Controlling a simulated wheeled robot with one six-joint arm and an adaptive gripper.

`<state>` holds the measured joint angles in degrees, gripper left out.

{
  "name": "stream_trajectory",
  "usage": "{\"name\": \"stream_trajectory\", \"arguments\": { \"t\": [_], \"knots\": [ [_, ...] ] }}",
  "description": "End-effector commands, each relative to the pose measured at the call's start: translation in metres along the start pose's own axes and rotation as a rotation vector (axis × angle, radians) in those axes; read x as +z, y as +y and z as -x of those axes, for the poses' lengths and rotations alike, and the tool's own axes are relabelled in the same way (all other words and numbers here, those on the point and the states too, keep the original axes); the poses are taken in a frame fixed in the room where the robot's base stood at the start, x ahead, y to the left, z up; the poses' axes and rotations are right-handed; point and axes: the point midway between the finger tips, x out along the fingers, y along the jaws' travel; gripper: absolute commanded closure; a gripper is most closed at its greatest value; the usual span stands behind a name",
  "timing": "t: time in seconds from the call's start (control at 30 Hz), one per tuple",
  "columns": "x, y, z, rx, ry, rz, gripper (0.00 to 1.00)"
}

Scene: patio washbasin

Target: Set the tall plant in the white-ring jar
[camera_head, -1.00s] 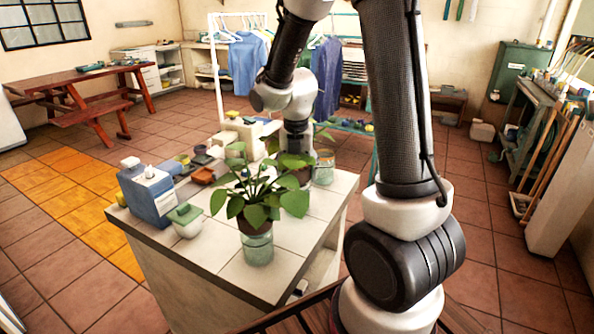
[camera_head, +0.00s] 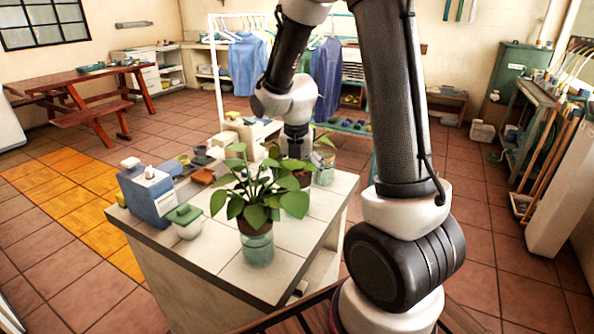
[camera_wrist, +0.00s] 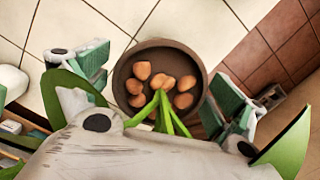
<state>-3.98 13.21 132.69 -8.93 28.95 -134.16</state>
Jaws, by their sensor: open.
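A leafy plant in a brown pot (camera_head: 297,178) stands at the back right of the tiled counter. In the wrist view its brown pot (camera_wrist: 124,75) holds several tan pebbles and green stems. My gripper (camera_head: 296,152) is open above this plant; in the wrist view its teal-padded fingers (camera_wrist: 160,88) lie on either side of the pot. A glass jar (camera_head: 325,174) stands just right of it, partly hidden. Another leafy plant (camera_head: 254,198) sits in a greenish glass jar (camera_head: 258,250) at the front. I cannot make out a white ring on either jar.
Bare tiles show around the front jar. The front plant's leaves spread close to the rear plant.

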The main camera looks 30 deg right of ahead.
Motion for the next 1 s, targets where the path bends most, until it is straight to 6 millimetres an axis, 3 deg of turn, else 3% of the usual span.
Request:
{"name": "stream_trajectory", "arguments": {
  "t": [0.17,0.53,0.77,0.87,1.0],
  "knots": [
    [0.003,0.001,0.019,0.004,-0.004,-0.001,0.05],
    [0.002,0.001,0.103,0.004,-0.004,-0.001,0.05],
    [0.001,0.0,0.13,0.002,-0.002,-0.008,0.05],
    [-0.004,-0.006,0.139,0.011,-0.009,-0.101,0.05],
    [-0.024,-0.029,0.163,0.054,-0.026,-0.476,0.05]
  ]
}}
